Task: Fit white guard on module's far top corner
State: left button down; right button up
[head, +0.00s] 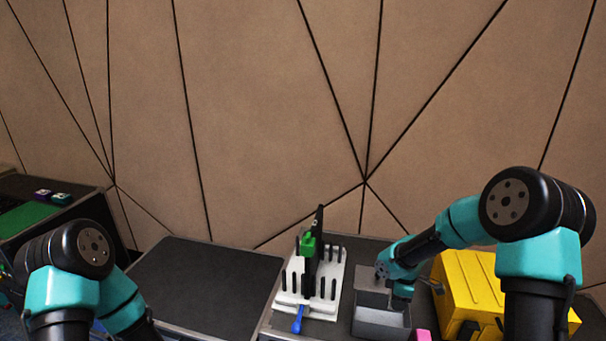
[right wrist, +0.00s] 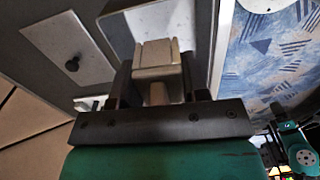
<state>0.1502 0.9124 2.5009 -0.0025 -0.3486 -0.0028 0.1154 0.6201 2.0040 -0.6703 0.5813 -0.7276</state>
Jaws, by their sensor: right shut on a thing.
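A thin black panel, apparently the module (head: 319,222), stands upright in a white slotted rack (head: 325,309). A green piece (head: 308,245) sits against its side. My right gripper (head: 391,296) reaches down into a grey open bin (head: 381,321) to the right of the rack; its fingertips are hidden there in the head view. In the right wrist view, the right gripper (right wrist: 157,78) is shut on a small off-white block, apparently the white guard (right wrist: 156,54), with the bin's wall around it. My left arm shows at the lower left, but its gripper is out of view.
A yellow case (head: 468,285) stands right of the bin, close to my right arm. A pink block (head: 422,335) lies in front. A blue-handled item (head: 298,320) is at the rack's front. A dark, bare tabletop (head: 205,285) lies left of the rack.

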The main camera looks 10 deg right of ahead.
jog(key=w+a+r+m, duration=0.2)
jog(key=a+r+m, duration=0.7)
jog(key=a+m, duration=0.5)
jog(key=shift+w+r+m, duration=0.2)
jog(key=shift+m, duration=1.3)
jog(key=shift+d, duration=0.1)
jog(key=d+f+n, duration=0.3)
jog(key=d+n, duration=0.1)
jog(key=n, duration=0.1)
jog(key=s+d+f+n, duration=0.1)
jog(key=d+f+n, duration=0.2)
jog(key=d+n, duration=0.1)
jog(key=s+d+f+n, duration=0.1)
jog(key=d+f+n, duration=0.2)
jog(key=d+n, duration=0.2)
jog(key=shift+n, duration=0.9)
jog(key=shift+s+d+f+n, duration=0.2)
jog(key=shift+d+n, duration=0.1)
jog(key=shift+n, duration=0.15)
jog(key=shift+s+d+f+n, duration=0.15)
jog(key=shift+d+n, duration=0.15)
jog(key=shift+n, duration=0.15)
